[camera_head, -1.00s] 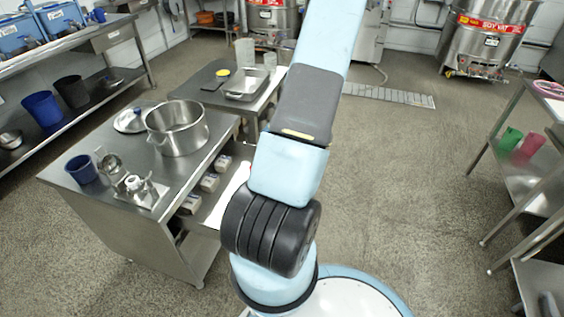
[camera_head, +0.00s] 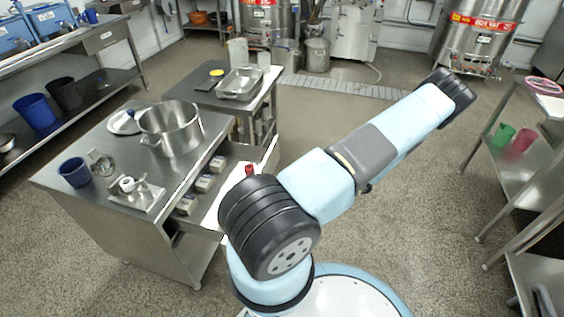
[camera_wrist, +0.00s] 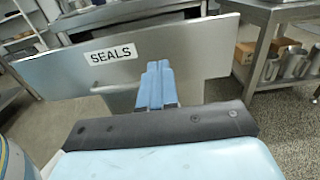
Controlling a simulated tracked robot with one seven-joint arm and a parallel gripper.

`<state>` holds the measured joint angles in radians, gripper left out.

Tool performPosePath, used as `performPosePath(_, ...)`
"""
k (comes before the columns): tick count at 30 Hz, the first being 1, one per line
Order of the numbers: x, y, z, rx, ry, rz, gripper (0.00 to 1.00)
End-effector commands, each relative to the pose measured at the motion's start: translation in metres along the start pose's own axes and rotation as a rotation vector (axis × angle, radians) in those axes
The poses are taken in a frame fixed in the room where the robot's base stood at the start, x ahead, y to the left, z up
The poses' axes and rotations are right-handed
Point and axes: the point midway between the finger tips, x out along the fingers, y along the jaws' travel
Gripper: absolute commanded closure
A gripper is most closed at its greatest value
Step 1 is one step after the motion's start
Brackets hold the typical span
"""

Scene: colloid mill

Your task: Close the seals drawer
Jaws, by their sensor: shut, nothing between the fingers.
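The seals drawer (camera_head: 240,178) stands pulled out from the right side of the steel bench (camera_head: 120,235) in the head view, with several small boxes and a red item inside. In the wrist view its front panel (camera_wrist: 190,50), with a SEALS label (camera_wrist: 113,54), fills the upper part and lies tilted. My gripper (camera_wrist: 157,75) is shut and empty, its blue fingers together in front of the panel. I cannot tell whether the fingertips touch it. In the head view the gripper is hidden and only my arm shows.
On the bench stand a large pot (camera_head: 172,130), a blue cup (camera_head: 75,172) and a small metal fitting (camera_head: 136,190). A second table with a tray (camera_head: 240,83) is behind. A shelf with green and pink cups (camera_head: 523,140) is at the right. The floor between is clear.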

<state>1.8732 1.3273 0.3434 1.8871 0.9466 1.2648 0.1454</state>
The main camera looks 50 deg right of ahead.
Motion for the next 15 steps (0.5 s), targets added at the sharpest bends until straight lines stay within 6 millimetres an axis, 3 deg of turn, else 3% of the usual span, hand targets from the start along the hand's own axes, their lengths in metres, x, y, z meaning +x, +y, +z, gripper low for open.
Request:
performPosePath(5, 0.013, 0.0, -0.001, 0.003, -0.003, -0.004, 1.0)
performPosePath(15, 0.072, 0.0, 0.0, 0.002, -0.004, -0.001, 1.0)
